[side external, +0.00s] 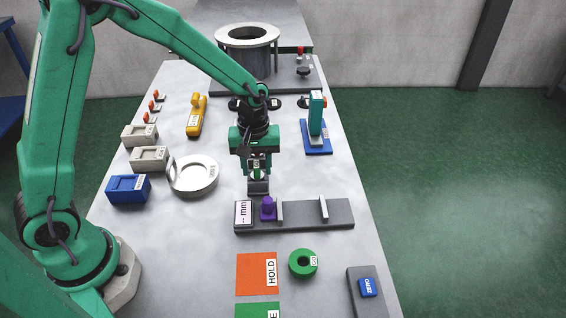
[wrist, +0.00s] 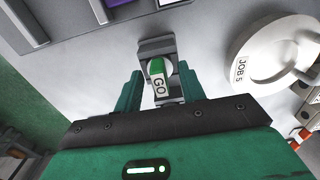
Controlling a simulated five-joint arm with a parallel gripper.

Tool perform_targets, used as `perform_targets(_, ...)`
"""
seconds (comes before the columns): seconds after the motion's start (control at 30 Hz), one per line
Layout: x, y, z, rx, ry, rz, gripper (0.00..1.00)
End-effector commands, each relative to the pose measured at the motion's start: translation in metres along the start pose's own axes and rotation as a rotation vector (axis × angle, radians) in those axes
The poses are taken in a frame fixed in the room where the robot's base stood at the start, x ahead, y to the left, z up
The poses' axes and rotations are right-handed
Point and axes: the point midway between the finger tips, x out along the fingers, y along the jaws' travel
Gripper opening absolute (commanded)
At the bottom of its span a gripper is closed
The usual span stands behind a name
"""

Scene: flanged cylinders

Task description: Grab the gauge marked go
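A green gauge with a white GO label (wrist: 158,82) stands on a grey holder (wrist: 160,47) in the wrist view. In the side external view the gauge (side external: 256,171) is partly hidden by my gripper, above its grey holder (side external: 258,188). My gripper (wrist: 159,70) is open, with one green finger on each side of the gauge and a gap visible on both sides. In the side external view my gripper (side external: 257,166) points down at the gauge. A green ring (side external: 303,263) with a small label that seems to read GO lies near the front.
A grey bench with a purple part (side external: 268,208) and a mm display (side external: 243,213) stands in front of the holder. A round JOB 5 dish (side external: 193,176) sits left. An orange HOLD pad (side external: 257,274) and a blue ZERO block (side external: 368,287) lie at the front.

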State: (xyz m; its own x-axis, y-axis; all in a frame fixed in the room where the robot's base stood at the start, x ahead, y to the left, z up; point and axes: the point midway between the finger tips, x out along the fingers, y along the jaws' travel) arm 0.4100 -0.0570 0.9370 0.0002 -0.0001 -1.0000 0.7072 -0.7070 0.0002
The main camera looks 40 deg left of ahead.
Motion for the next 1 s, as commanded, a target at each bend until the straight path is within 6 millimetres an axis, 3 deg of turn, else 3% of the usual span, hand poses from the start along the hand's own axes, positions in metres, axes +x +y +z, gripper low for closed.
perform_targets(0.5,0.0011,0.0,0.0,0.0,0.0,0.0,0.4)
perform_targets(0.7,0.001,0.0,0.0,0.0,0.0,0.0,0.01)
perform_targets(1.0,0.0006,0.0002,-0.0001,0.0,0.001,0.001,0.0)
